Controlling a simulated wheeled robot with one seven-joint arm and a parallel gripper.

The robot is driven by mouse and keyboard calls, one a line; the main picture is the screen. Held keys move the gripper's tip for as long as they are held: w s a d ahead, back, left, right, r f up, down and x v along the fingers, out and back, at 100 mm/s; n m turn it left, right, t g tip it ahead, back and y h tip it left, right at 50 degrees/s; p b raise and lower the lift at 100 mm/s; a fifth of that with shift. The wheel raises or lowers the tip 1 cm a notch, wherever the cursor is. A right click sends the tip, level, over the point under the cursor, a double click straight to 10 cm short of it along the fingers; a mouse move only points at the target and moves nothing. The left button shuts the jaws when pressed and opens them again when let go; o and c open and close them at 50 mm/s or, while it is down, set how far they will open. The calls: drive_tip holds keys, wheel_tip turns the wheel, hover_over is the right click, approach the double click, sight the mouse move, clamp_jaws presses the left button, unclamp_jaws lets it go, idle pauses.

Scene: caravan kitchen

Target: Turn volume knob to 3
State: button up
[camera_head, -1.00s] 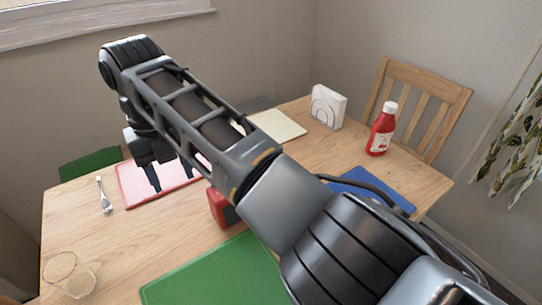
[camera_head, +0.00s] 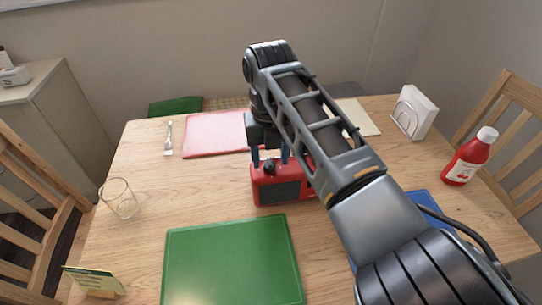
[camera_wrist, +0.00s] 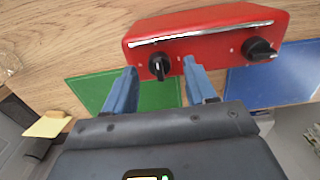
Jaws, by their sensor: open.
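A red radio (camera_head: 285,190) with a dark front panel stands on the table behind the green mat. In the wrist view the red radio (camera_wrist: 205,32) has two black knobs with white marks. The left knob (camera_wrist: 158,67) lies between the two fingertips of my open gripper (camera_wrist: 160,72); I cannot tell whether they touch it. The right knob (camera_wrist: 258,50) stands clear of the fingers. In the head view my gripper (camera_head: 270,160) points down over the radio's left end, at the left knob (camera_head: 269,167). My arm hides the radio's right end. Scale numbers are not readable.
A green mat (camera_head: 230,265) lies in front of the radio, a pink mat (camera_head: 213,133) behind left, and a blue mat (camera_head: 425,200) to the right. A glass (camera_head: 119,198), a fork (camera_head: 168,139), a red bottle (camera_head: 468,158) and a napkin holder (camera_head: 414,112) stand apart on the table.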

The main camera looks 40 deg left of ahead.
drive_tip(key=shift+f, duration=0.6)
clamp_jaws()
